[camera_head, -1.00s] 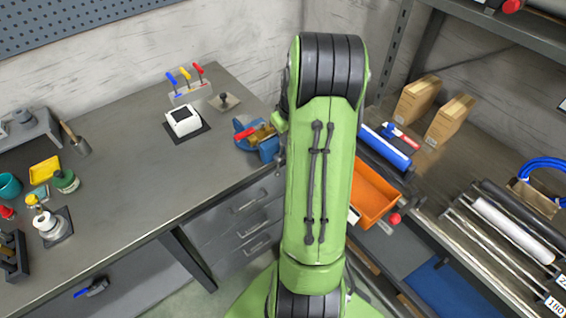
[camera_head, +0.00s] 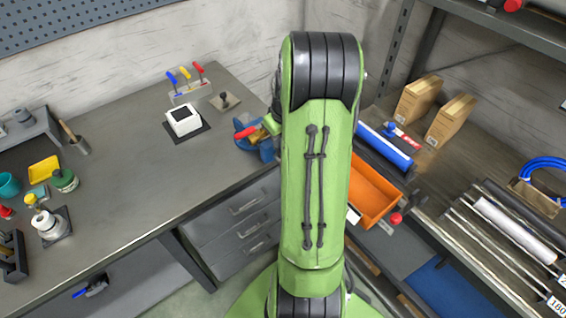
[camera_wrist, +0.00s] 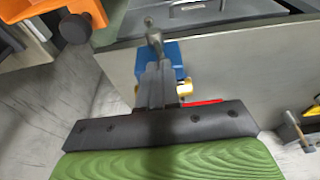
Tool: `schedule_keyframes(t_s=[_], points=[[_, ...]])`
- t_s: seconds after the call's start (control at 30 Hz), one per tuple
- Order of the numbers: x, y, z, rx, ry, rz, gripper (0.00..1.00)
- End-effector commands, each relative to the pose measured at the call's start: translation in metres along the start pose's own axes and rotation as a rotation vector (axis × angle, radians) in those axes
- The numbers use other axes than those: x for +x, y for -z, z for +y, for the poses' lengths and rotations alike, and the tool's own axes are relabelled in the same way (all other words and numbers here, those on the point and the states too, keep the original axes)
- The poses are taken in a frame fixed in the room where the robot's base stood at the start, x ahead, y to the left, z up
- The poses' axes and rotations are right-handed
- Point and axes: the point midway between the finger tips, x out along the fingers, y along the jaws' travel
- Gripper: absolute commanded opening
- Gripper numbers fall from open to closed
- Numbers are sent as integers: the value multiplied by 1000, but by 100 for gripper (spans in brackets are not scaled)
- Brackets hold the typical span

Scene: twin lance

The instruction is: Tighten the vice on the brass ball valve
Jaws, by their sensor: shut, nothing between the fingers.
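The blue vice (camera_head: 266,151) stands at the right end of the grey workbench, partly hidden by my arm. The brass ball valve (camera_head: 256,134) sits at its top, with a red lever (camera_head: 245,132) pointing left. In the wrist view the blue vice body (camera_wrist: 174,52) shows behind my gripper (camera_wrist: 157,68), with brass (camera_wrist: 185,88) and the red lever (camera_wrist: 204,102) to the right. My fingers are together and empty. A grey metal bar (camera_wrist: 152,30), apparently the vice handle, is just beyond my fingertips; I cannot tell whether they touch it.
An orange bin (camera_head: 374,190) and a blue roll (camera_head: 384,147) lie right of my arm. A white box (camera_head: 183,120) and a rack of coloured-handled tools (camera_head: 188,88) stand left of the vice. Drawers (camera_head: 243,232) are below the bench. The bench middle is clear.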

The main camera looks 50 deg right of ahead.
Motion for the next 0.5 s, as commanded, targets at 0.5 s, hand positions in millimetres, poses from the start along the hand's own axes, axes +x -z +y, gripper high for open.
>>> schedule_keyframes(t_s=[0.5], points=[[10,-10,-7,17,4,-28,0]])
